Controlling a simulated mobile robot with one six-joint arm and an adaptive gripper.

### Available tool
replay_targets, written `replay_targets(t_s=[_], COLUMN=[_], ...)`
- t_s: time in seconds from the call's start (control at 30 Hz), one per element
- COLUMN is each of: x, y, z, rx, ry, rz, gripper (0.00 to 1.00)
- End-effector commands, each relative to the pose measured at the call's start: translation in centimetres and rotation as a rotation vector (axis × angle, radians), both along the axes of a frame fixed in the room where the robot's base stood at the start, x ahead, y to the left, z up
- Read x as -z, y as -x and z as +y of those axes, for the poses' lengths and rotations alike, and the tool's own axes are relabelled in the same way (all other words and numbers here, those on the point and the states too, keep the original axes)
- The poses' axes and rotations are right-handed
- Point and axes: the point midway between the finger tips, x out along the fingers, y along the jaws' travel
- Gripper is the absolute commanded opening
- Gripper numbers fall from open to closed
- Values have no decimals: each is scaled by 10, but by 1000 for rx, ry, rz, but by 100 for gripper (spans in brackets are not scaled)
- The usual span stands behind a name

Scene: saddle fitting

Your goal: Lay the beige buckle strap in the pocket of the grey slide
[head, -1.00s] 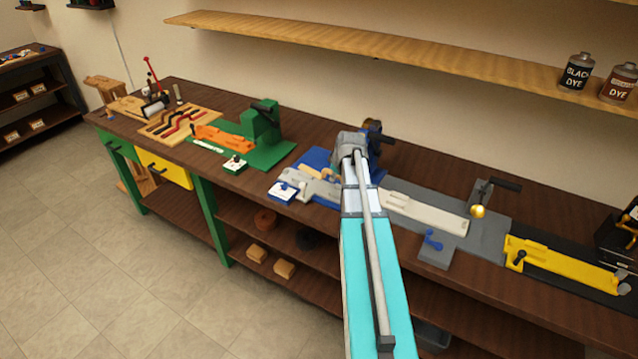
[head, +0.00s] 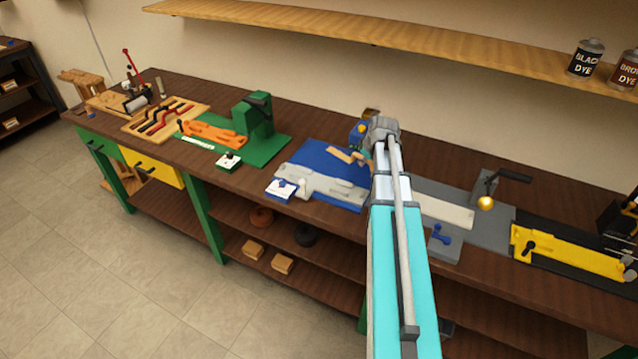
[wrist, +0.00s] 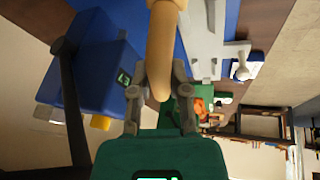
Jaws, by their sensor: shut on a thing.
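The beige buckle strap (wrist: 163,52) is between the fingers of my gripper (wrist: 158,90), which is shut on it. In the head view the strap (head: 347,156) shows just left of my arm, over the back part of the blue mat (head: 314,154). My arm largely hides the gripper there. The grey slide (head: 318,183) lies along the mat's front edge, and it also shows in the wrist view (wrist: 203,45) beside the strap. The strap is apart from the slide in both views. The slide's pocket is too small to make out clearly.
A blue press (wrist: 92,65) stands close to my gripper. A white block with a knob (head: 281,188) sits at the slide's left end. A green station (head: 255,120) with an orange piece is further left. A grey fixture (head: 455,212) and a yellow slide (head: 565,250) are right.

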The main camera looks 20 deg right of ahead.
Motion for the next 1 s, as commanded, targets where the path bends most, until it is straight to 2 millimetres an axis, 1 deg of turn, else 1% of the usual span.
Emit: replay_targets(t_s=[0.27,0.37,0.47,0.57,0.67,0.87,1.0], x=[0,-2,-3,-5,-8,-13,-17], y=[-3,-10,-22,-40,-61,-106,-134], z=[2,8,18,34,56,110,151], rx=[-5,-16,-33,-60,-94,-172,-225], ry=[0,0,-2,-3,-5,-8,-11], rz=[0,0,0,1,2,4,5], gripper=[0,0,0,0,0,0,0])
